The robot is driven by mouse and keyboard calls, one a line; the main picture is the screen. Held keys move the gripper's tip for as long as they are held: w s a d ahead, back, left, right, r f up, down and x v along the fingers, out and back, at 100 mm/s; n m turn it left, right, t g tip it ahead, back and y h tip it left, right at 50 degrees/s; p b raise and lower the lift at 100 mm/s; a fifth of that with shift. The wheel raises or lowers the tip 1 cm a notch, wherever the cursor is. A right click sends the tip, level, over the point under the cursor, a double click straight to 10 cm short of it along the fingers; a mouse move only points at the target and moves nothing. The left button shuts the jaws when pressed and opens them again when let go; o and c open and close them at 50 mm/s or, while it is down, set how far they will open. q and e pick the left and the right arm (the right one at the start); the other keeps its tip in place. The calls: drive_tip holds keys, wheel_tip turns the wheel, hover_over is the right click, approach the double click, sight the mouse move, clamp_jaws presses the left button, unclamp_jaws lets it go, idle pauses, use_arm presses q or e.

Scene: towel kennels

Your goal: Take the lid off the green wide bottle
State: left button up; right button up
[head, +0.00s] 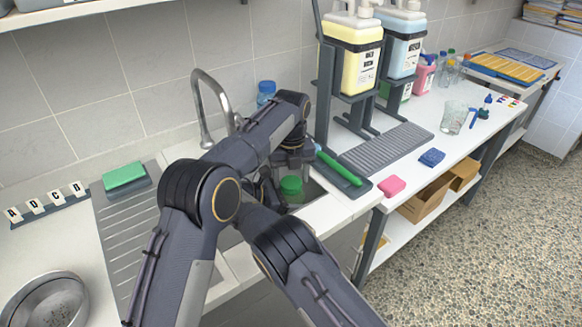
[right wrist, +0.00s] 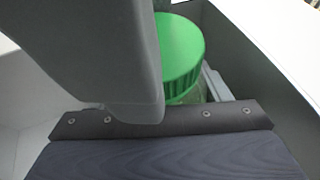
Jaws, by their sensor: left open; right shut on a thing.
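The wide bottle with the green lid (head: 291,184) stands in the sink, mostly hidden by my arms. In the right wrist view the ribbed green lid (right wrist: 184,48) sits on the bottle, and a strip of clear greenish body (right wrist: 196,95) shows below it. My right gripper (head: 270,190) is low beside the bottle and shut on it; its fingertips are largely hidden. My left gripper (head: 294,165) is open, pointing down just above the lid; I cannot tell whether it touches.
The faucet (head: 212,105) and a blue-capped bottle (head: 266,92) stand behind the sink. A grey rack with a green-handled tool (head: 338,168) is to the right, by the pump dispensers (head: 360,60). A metal bowl (head: 45,300) is at front left. The ribbed drainboard (head: 125,235) is mostly clear.

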use_arm(q)
drive_tip(key=shift+f, duration=0.15)
drive_tip(key=shift+c, duration=0.4)
drive_tip(key=c, duration=0.7)
drive_tip(key=n, duration=0.3)
drive_tip(key=shift+n, duration=0.3)
drive_tip(key=shift+c, duration=0.2)
drive_tip(key=o, duration=1.1)
